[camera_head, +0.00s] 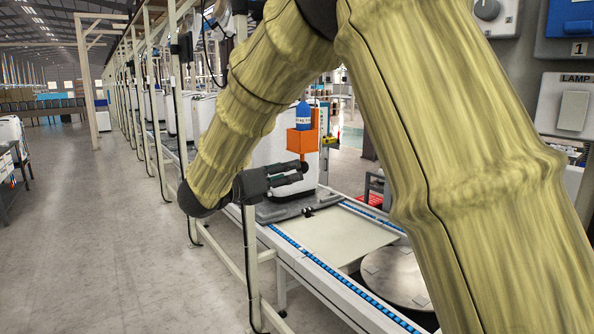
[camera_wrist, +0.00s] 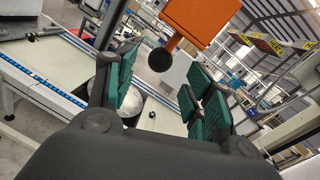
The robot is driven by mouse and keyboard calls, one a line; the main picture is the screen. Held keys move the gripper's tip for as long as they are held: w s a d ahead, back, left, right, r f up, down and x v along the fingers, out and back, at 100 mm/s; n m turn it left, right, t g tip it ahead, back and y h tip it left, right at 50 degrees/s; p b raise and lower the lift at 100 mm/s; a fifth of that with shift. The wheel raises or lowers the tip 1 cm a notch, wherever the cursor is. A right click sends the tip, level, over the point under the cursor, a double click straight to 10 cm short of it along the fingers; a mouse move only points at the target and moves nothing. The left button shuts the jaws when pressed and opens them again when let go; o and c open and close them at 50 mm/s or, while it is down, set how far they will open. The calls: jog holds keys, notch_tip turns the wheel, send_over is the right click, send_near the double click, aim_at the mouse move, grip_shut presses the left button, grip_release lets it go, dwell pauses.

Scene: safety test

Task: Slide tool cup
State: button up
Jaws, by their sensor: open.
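The orange cup (camera_head: 300,142) stands over the conveyor line, with a blue bottle (camera_head: 303,115) showing at its top. In the wrist view the orange cup (camera_wrist: 200,16) is at the top, partly cut off, with an orange stem leading down to a round black knob (camera_wrist: 161,60). My gripper (camera_head: 300,173) is open just below the cup in the head view. In the wrist view its green-padded fingers (camera_wrist: 162,72) stand apart on either side of the knob in the picture; I cannot tell whether the knob is between them in depth. No contact shows.
A conveyor with blue roller edges (camera_head: 340,283) and a pale plate (camera_head: 330,236) runs below, with a round metal disc (camera_head: 396,275) nearer. A lamp switch panel (camera_head: 572,105) is at the right. Open floor (camera_head: 120,240) lies left.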

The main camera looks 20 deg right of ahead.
jog(key=v, duration=0.5)
jog(key=shift+s+a, duration=0.1)
jog(key=shift+a, duration=0.15)
jog(key=shift+f, duration=0.1)
jog(key=w+d+f+n+t+y, duration=0.2)
jog(key=f+n, duration=0.5)
jog(key=f, duration=0.4)
jog(key=w+d+f+n+t+y, duration=0.1)
jog(key=f+n+t+y, duration=0.15)
jog(key=f+n, duration=0.7)
jog(key=s+f+n+y, duration=0.3)
jog(key=s+f+n, duration=0.15)
jog(key=f, duration=0.75)
jog(key=s+f+n+y, duration=0.3)
jog(key=f+n, duration=0.3)
jog(key=f, duration=0.6)
jog(key=s+f+n+g+y, duration=0.45)
jog(key=s+f+n, duration=0.55)
jog(key=s+f, duration=0.7)
jog(key=s+f+n+g+y, duration=0.1)
jog(key=s+f+n+g, duration=0.2)
jog(key=s, duration=0.9)
jog(key=s+f+n+g, duration=0.3)
jog(key=s+f+n, duration=0.1)
jog(key=s, duration=0.8)
jog(key=shift+s+n+g+y, duration=0.35)
jog(key=shift+n+g+y, duration=0.05)
jog(key=shift+n, duration=0.4)
